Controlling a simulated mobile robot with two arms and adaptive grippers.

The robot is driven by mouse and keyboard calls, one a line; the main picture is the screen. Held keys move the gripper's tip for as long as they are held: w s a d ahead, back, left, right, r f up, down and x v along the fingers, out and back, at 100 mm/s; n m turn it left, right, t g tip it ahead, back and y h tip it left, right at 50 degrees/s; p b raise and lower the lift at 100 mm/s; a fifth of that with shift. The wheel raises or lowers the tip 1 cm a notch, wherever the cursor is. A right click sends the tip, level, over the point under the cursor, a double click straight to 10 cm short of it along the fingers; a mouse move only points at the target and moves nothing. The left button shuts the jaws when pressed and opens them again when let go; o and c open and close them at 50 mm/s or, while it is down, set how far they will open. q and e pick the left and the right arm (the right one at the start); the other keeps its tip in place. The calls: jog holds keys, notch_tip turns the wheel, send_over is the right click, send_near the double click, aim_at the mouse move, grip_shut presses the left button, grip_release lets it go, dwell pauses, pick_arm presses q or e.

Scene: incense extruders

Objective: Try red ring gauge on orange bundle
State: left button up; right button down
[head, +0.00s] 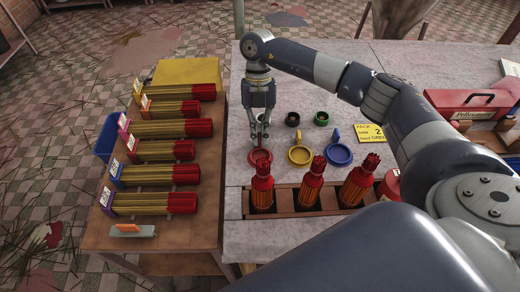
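The red ring gauge (260,158) lies on the grey table, left of the yellow and blue ones. My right gripper (262,135) points down just behind and above it, with its fingertips at the gauge's handle. Some red shows between the fingers, but whether they are closed on the handle is too small to tell. A bundle with an orange tag (172,108) lies second from the back in the row on the wooden table; it has pale sticks and red ends. My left gripper is not in view.
A yellow ring gauge (299,156) and a blue one (338,155) lie to the right; black and green rings (321,118) sit behind. A wooden rack (286,199) with three upright red-topped bundles stands in front. A red toolbox (469,103) is at right.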

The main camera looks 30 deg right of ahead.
aim_at(260, 140)
jog(key=shift+r, duration=0.15)
dwell(0.5)
jog(key=shift+r+p, duration=1.95)
jog(key=shift+r, duration=0.4)
